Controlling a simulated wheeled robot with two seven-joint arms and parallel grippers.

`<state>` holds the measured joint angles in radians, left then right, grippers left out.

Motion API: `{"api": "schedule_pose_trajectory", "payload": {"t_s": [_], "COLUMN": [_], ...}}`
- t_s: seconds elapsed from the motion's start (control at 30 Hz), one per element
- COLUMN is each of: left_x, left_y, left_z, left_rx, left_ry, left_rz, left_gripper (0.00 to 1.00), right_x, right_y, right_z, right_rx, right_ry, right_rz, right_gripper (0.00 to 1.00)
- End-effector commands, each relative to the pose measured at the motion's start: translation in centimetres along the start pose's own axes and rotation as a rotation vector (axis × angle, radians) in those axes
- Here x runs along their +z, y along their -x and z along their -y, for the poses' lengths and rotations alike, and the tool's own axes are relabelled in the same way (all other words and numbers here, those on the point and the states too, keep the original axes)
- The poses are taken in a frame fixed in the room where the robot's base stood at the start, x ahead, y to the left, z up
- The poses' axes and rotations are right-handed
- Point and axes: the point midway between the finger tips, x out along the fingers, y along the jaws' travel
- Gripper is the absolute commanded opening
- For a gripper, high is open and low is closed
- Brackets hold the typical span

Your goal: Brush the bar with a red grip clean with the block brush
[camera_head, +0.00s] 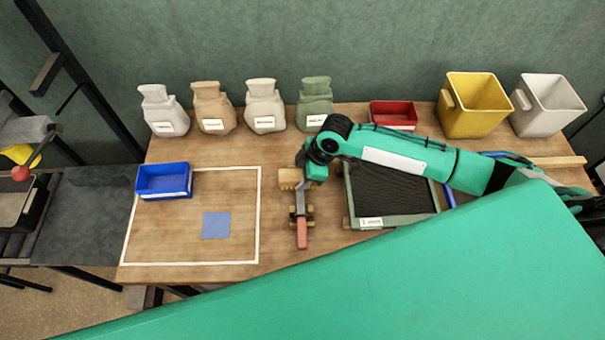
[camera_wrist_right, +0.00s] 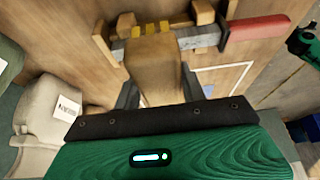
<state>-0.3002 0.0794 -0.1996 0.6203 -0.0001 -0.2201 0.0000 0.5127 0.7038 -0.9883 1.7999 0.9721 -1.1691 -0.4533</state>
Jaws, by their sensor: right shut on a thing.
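The bar (camera_head: 300,207) has a grey metal length and a red grip (camera_head: 302,236) at its near end. It lies on wooden rests right of the white outline; the right wrist view also shows its red grip (camera_wrist_right: 255,28). My right gripper (camera_head: 304,178) is shut on the wooden block brush (camera_head: 289,178), over the bar's far end. In the right wrist view the block brush (camera_wrist_right: 155,65) sits between the dark fingers, its far end at the bar. Yellow patches (camera_wrist_right: 150,29) show there; I cannot tell whether they are bristles or residue. My left gripper is not in view.
A green-framed tray (camera_head: 436,198) of dark material stands close right of the bar. A blue bin (camera_head: 164,181) and a blue square (camera_head: 216,225) lie left. Sacks (camera_head: 264,105), a red bin (camera_head: 394,114), a yellow bin (camera_head: 470,105) and a white bin (camera_head: 547,105) line the back.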

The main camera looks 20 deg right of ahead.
Motion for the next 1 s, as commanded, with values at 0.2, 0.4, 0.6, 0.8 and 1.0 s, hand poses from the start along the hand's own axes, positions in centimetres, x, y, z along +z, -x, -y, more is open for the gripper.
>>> {"api": "schedule_pose_trajectory", "payload": {"t_s": [0.2, 0.4, 0.6, 0.8, 1.0], "left_x": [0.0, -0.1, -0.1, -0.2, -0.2], "left_y": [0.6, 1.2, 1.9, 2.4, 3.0], "left_z": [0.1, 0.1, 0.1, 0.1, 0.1], "left_rx": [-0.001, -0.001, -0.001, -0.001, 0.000], "left_ry": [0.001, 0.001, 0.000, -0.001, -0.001], "left_rz": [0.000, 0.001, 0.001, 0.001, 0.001], "left_gripper": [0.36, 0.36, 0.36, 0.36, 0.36], "right_x": [-0.1, -0.1, -0.1, -0.1, 0.0], "right_y": [0.1, 0.1, 0.2, 0.2, 0.1], "right_z": [0.8, 1.8, 2.8, 3.8, 4.8], "right_rx": [-0.002, 0.000, -0.001, -0.001, -0.001], "right_ry": [0.000, 0.000, 0.000, -0.001, 0.000], "right_rz": [-0.001, 0.000, 0.000, 0.000, 0.000], "right_gripper": [0.23, 0.23, 0.23, 0.23, 0.23]}}
